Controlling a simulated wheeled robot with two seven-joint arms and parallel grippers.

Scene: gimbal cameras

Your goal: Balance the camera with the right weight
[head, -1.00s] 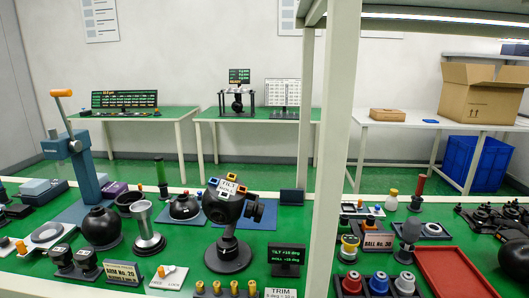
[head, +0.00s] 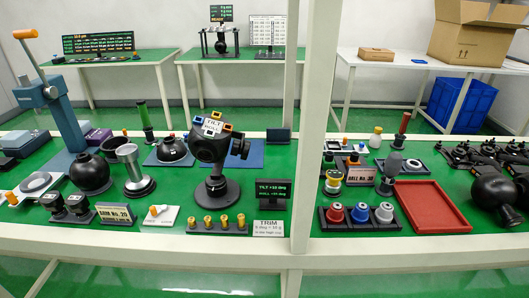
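A black ball-shaped gimbal camera (head: 211,150) stands on a round black base on the green bench, with a TILT label and coloured caps on top. A dark display (head: 273,194) to its right shows tilt and roll readings, too small to read surely. Several brass trim weights (head: 224,222) stand in a row in front of it, beside a TRIM card (head: 268,228). A white card with an orange-topped piece (head: 155,212) lies left of them. Neither of my grippers is in view.
A white post (head: 309,120) splits the bench. Left are a blue lever press (head: 58,95), a dark ball (head: 90,172) and an ARM No. 20 sign (head: 115,216). Right are red, blue and white knobs (head: 361,213) and an empty red tray (head: 430,205). Tables with displays stand behind.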

